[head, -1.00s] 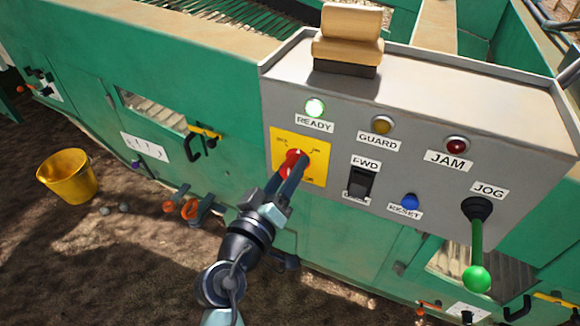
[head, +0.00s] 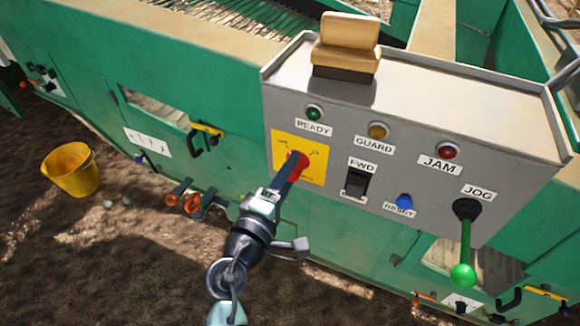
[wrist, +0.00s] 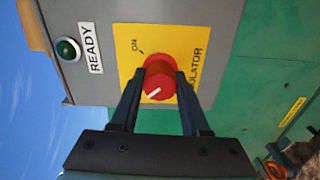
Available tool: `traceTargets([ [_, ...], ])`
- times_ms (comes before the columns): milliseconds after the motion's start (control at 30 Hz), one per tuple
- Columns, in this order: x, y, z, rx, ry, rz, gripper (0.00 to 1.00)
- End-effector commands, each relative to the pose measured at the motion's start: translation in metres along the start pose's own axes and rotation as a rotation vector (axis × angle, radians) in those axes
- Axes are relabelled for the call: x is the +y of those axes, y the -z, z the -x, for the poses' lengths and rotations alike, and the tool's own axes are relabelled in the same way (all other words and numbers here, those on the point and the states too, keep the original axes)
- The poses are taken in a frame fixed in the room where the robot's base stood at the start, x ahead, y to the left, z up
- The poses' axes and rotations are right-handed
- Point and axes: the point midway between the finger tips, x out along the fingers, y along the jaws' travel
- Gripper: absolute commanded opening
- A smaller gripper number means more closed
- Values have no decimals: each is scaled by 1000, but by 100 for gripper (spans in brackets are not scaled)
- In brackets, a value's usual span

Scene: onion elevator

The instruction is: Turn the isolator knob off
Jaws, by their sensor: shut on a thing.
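The red isolator knob (head: 297,161) sits on a yellow plate (head: 316,170) at the left of the grey control panel. My gripper (head: 290,168) is shut on the knob, one finger on each side. In the wrist view the knob (wrist: 159,79) stands between my two fingertips (wrist: 160,82). Its white pointer line points down and left there, away from the ON mark at the plate's upper left. The word ISOLATOR is partly hidden by a finger. The READY lamp (head: 314,112) above the plate is dark green and unlit.
The panel also carries a GUARD lamp (head: 378,130), a JAM lamp (head: 447,151), a FWD rocker switch (head: 356,182), a blue RESET button (head: 404,202) and a green-balled JOG lever (head: 463,273). A yellow bucket (head: 71,170) stands on the ground at left.

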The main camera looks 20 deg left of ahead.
Motion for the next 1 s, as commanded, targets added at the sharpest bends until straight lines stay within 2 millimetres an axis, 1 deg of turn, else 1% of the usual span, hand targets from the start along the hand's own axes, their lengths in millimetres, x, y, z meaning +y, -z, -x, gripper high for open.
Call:
traceTargets([
  [233, -1, 0, 0, 0, 1, 59, 0],
  [667, -1, 0, 0, 0, 1, 70, 0],
  [700, -1, 0, 0, 0, 1, 70, 48],
  [767, -1, 0, 0, 0, 1, 69, 58],
  [800, -1, 0, 0, 0, 1, 69, 66],
  [867, -1, 0, 0, 0, 1, 68, 76],
  [1000, 0, 0, 0, 0, 0, 67, 76],
])
